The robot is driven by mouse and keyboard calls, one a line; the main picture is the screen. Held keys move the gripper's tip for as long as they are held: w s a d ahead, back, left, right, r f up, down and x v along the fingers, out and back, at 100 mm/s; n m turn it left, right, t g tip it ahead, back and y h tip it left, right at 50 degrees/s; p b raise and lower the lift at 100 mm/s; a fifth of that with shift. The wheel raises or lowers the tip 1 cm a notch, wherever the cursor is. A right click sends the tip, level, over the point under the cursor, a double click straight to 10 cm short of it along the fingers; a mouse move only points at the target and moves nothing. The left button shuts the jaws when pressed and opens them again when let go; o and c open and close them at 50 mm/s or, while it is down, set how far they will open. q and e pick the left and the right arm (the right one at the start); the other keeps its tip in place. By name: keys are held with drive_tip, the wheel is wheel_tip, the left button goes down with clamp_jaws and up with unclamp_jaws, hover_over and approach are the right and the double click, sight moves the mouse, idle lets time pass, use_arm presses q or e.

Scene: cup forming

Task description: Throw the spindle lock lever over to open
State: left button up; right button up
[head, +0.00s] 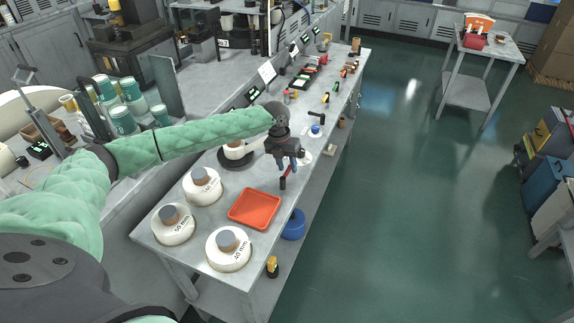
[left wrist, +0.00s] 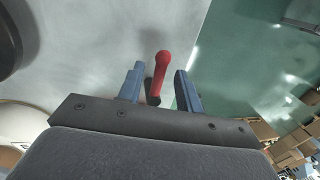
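A red-handled lever (head: 283,183), which I take for the spindle lock lever, stands near the right edge of the grey bench, just below my left gripper (head: 286,165). In the left wrist view the red lever (left wrist: 162,72) shows between the two blue fingers of my left gripper (left wrist: 159,88), with a gap on each side. The fingers are apart and do not visibly touch it. My right gripper is not in view.
An orange-red tray (head: 255,208) lies on the bench (head: 205,258) in front of the gripper. Small tools and knobs line the bench beyond.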

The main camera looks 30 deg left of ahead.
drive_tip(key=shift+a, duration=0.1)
